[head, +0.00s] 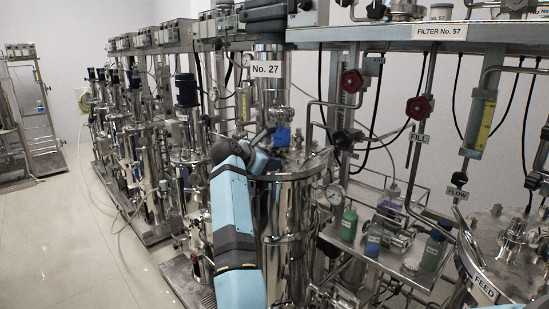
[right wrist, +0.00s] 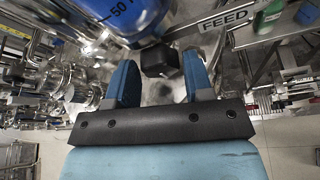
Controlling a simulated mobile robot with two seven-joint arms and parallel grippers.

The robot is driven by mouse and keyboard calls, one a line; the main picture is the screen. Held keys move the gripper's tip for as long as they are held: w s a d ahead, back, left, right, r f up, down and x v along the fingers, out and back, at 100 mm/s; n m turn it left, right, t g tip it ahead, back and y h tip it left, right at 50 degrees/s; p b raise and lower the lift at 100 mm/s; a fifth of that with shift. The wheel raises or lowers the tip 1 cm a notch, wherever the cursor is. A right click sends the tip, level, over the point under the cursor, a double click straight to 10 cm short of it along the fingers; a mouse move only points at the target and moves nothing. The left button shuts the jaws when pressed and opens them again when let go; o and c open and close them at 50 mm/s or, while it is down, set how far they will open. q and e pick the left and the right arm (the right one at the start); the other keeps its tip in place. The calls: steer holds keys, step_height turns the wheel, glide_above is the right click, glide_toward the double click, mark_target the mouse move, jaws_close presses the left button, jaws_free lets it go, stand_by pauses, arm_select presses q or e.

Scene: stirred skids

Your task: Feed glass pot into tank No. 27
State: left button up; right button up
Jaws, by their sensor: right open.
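Tank No. 27 is the tall polished steel vessel (head: 285,215) under the white "No. 27" sign (head: 267,70). My right arm stands in front of it, its end beside the lid. In the right wrist view my right gripper (right wrist: 160,85) is open, with two blue fingers apart. A black knob-like block (right wrist: 159,61) shows between or just beyond the fingertips; I cannot tell if they touch it. A blue-filled vessel marked "50" (right wrist: 130,14), perhaps the glass pot, is close above. In the head view a small blue thing (head: 283,137) sits at the lid. My left gripper is not in view.
A "FEED" label (right wrist: 227,18) shows near the fingers. Red valve handwheels (head: 351,80) and pipes crowd the right. Floor (head: 90,255) is clear at left.

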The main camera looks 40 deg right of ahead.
steer(key=shift+w+d+f, duration=0.1)
steer(key=shift+d+f, duration=0.05)
steer(key=shift+d, duration=0.2)
steer(key=c, duration=0.6)
steer(key=shift+a+n+g+p, duration=0.15)
steer(key=shift+n+g+p, duration=0.15)
steer(key=shift+n+g, duration=0.4)
steer(key=shift+c, duration=0.2)
steer(key=n+g, duration=0.1)
steer(key=n, duration=0.1)
steer(key=shift+n, duration=0.3)
steer(key=o, duration=0.6)
steer(key=shift+o, duration=0.2)
